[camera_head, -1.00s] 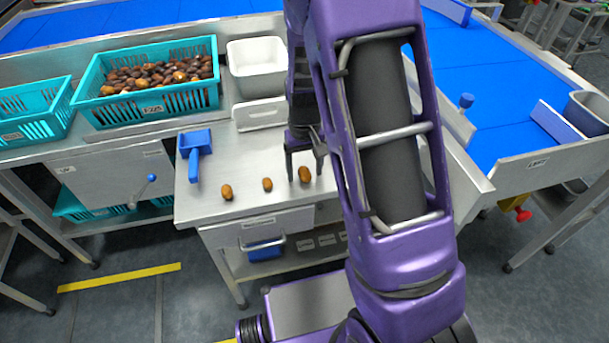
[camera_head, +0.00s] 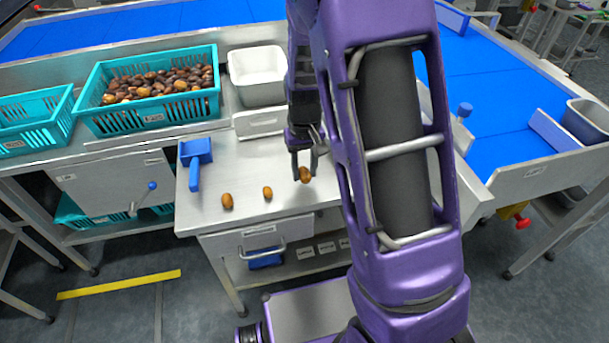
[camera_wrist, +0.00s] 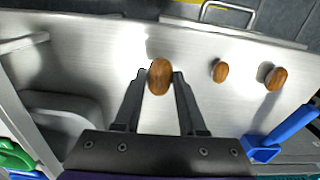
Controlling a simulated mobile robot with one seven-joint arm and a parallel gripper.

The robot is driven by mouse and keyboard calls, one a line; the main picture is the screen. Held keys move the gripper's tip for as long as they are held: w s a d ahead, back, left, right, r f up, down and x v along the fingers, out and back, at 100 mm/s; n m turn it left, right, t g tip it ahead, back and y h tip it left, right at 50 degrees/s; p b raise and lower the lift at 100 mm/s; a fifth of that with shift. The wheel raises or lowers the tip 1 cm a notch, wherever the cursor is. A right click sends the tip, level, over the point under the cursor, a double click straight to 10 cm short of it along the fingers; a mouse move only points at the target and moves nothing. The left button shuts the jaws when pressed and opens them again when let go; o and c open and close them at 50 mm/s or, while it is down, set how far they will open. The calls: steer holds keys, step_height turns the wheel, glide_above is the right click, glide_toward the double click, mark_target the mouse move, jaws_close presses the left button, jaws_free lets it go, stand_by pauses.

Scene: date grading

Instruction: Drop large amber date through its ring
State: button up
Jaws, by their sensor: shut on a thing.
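My gripper (camera_head: 304,174) is shut on an amber-brown date (camera_wrist: 159,77), with one finger on each side of it. In the wrist view this date looks larger than the other two. It is at or very close to the steel tabletop; I cannot tell if it touches. A mid-sized brown date (camera_head: 267,192) lies apart to its left in the head view, and another brown date (camera_head: 227,200) lies farther left. In the wrist view these two dates (camera_wrist: 220,71) (camera_wrist: 275,78) lie to the right. I make out no ring in either view; my arm hides part of the table.
A blue scoop (camera_head: 194,165) lies at the table's left side. A white bin (camera_head: 257,92) and a teal crate (camera_head: 150,122) of dates stand behind. A grey tray-like shape (camera_wrist: 62,112) shows at left in the wrist view. The table's front edge is close to the dates.

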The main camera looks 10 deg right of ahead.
mark_target(305, 169)
step_height(305, 169, up, 6)
steer(key=shift+w+r+p, duration=0.1)
steer(key=shift+r+p, duration=0.15)
steer(key=shift+p, duration=0.3)
steer(key=w+d+r+m+p, duration=0.4)
steer(key=w+d+m, duration=0.3)
steer(key=d+m, duration=0.3)
steer(key=w+d+r+m+p, duration=0.35)
steer(key=w+d+m, duration=0.4)
steer(key=d, duration=0.45)
steer(key=shift+m, duration=0.45)
steer(key=shift+s+f+b, duration=0.2)
steer(key=shift+f+b, duration=0.35)
steer(key=shift+f, duration=0.75)
steer(key=shift+s+f+b, duration=0.2)
steer(key=shift+f+b, duration=0.3)
steer(key=shift+f, duration=0.8)
steer(key=o, duration=0.9)
steer(key=shift+r, duration=0.1)
